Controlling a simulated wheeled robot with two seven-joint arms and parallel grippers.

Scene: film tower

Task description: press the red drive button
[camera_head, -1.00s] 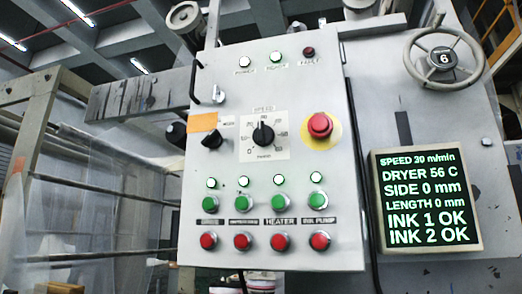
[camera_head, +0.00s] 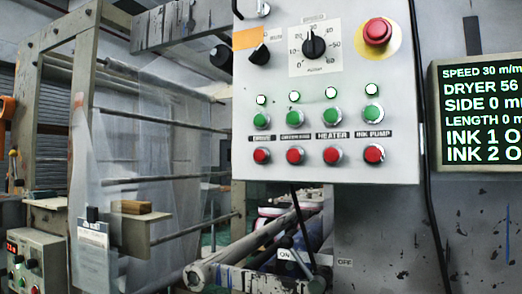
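The red drive button (camera_head: 261,156) is the leftmost in the bottom row of red buttons on the grey control panel (camera_head: 400,110). The label DRIVE sits just above it, with a green button (camera_head: 261,120) and a lit white-green lamp (camera_head: 261,100) above that. Neither of my grippers shows in the head view, and nothing covers the drive button.
A large red mushroom button (camera_head: 377,31) on a yellow disc and a black speed knob (camera_head: 314,44) sit higher on the panel. A display (camera_head: 480,112) stands at right. Below are rollers (camera_head: 250,255); at left is a frame with clear film (camera_head: 150,110).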

